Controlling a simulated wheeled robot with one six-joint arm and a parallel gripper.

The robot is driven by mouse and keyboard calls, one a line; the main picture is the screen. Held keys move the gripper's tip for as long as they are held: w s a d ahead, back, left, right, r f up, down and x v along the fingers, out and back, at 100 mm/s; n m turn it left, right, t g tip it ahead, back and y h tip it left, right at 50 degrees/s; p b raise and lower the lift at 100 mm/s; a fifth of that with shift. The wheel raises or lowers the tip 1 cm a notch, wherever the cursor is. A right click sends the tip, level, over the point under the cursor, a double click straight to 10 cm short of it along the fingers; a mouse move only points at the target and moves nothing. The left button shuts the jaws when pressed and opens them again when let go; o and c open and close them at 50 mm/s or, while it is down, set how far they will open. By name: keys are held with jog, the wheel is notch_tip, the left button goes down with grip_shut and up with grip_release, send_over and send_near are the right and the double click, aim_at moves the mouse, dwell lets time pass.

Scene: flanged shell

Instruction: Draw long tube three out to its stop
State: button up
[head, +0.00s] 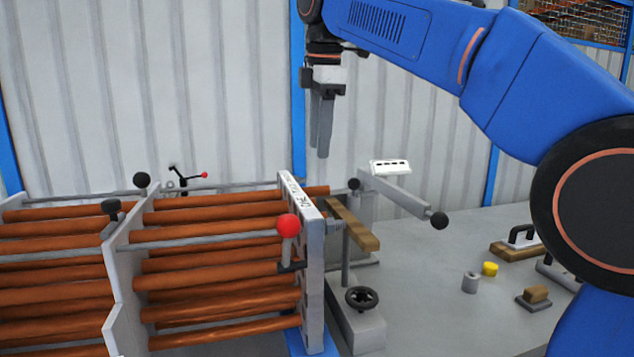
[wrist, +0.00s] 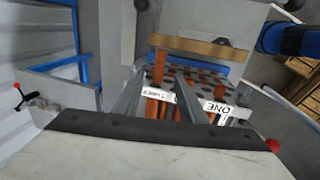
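The tube bundle (head: 215,278) has long orange-brown tubes running through upright plates. The near end plate (head: 314,275) carries white labels on its top edge; in the wrist view I read THREE (wrist: 157,92) and ONE (wrist: 216,107). An orange tube end (head: 318,191) sticks out a little past this plate; a projecting end also shows in the wrist view (wrist: 160,66), by the label THREE. My gripper (head: 322,152) points down, empty, above and apart from the plate. Its two grey fingers (wrist: 160,88) stand apart in the wrist view.
A wooden bar (head: 352,224) lies just beyond the end plate. A red-knobbed lever (head: 288,228) rises at the plate's near side. The bench (head: 430,275) is partly clear.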

aim_at(317, 187)
jog(key=f, duration=0.3)
jog(key=w+f, duration=0.1)
jog(key=f, duration=0.2)
jog(key=w+f, duration=0.1)
jog(key=f, duration=0.3)
jog(key=shift+a, duration=0.25)
